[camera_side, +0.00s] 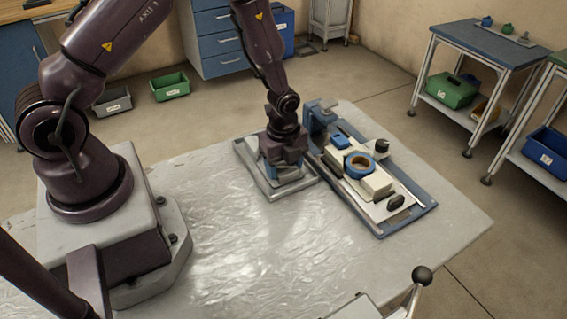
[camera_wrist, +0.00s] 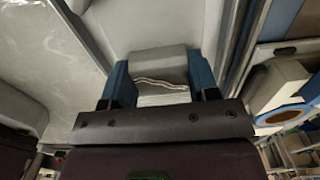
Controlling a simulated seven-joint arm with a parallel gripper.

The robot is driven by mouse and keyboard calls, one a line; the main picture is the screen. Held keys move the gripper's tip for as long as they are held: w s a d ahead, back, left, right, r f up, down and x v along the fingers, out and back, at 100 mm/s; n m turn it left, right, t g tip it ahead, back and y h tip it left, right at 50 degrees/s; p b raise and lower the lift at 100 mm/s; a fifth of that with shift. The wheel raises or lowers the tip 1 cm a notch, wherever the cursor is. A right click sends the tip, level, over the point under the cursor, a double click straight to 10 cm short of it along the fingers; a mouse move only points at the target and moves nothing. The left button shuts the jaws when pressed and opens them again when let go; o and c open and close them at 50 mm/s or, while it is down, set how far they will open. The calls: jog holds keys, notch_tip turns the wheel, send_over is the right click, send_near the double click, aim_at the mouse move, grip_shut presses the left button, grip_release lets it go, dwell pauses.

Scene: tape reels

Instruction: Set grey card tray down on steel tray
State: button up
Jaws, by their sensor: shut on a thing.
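My gripper (camera_side: 284,160) points down over the steel tray (camera_side: 273,196), a shallow rimmed metal tray on the table. In the wrist view its two blue fingers (camera_wrist: 160,88) are shut on the grey card tray (camera_wrist: 158,62), a pale grey block-like piece with a wavy light line across its near side. The steel tray's pale floor (camera_wrist: 120,22) shows beyond and around it. In the side view the card tray is mostly hidden by my gripper, low within the steel tray's outline. I cannot tell whether its underside touches the steel tray.
Close on the right is a blue-edged fixture board (camera_side: 408,223) with a cream block (camera_side: 377,186), a blue tape reel (camera_side: 359,165) and a blue upright (camera_side: 320,117). A black-knobbed lever (camera_side: 421,274) stands at the front. The table's front middle (camera_side: 225,245) is clear.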

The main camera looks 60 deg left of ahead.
jog(key=shift+f, duration=0.15)
jog(key=o, duration=1)
jog(key=s+d+r+n+t, duration=0.1)
jog(key=s+r+n+t, duration=0.2)
jog(key=r, duration=1.1)
jog(key=s+r+n, duration=0.3)
jog(key=r+n, duration=0.3)
jog(key=r, duration=0.7)
jog(key=shift+s+d+r+n+t, duration=0.3)
jog(key=shift+s+r+n+t, duration=0.15)
jog(key=shift+s+r+n, duration=0.95)
jog(key=shift+s+d+r+n+t, duration=0.35)
jog(key=shift+s+r+n, duration=0.55)
jog(key=shift+s+n, duration=0.9)
jog(key=shift+s+d+r+n+t, duration=0.2)
jog(key=shift+s+r+n+t, duration=0.3)
jog(key=shift+s+r+n, duration=1.05)
jog(key=shift+s+f, duration=0.2)
jog(key=shift+f, duration=0.2)
